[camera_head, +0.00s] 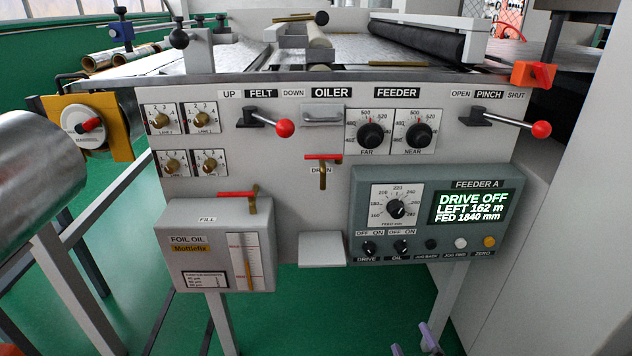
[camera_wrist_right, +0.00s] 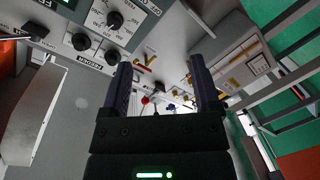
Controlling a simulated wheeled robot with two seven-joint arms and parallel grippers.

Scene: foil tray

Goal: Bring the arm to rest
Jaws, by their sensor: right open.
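My right gripper (camera_head: 414,341) shows only by its fingertips at the bottom edge of the head view, below the Feeder A box (camera_head: 350,215) and apart from it. In the right wrist view my right gripper (camera_wrist_right: 162,78) is open, with two dark fingers apart and nothing between them. The machine's front panel lies beyond the fingers there, turned around in the picture. Most of the right arm is hidden below the head view. My left gripper is in neither view.
The grey machine panel (camera_head: 320,110) carries red-knobbed levers (camera_head: 285,128) (camera_head: 541,130), dials and a drain valve (camera_head: 323,170). The foil oil box (camera_head: 205,240) juts out at lower left. A metal roll (camera_head: 35,165) stands far left. Green floor (camera_head: 320,315) is open below the panel.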

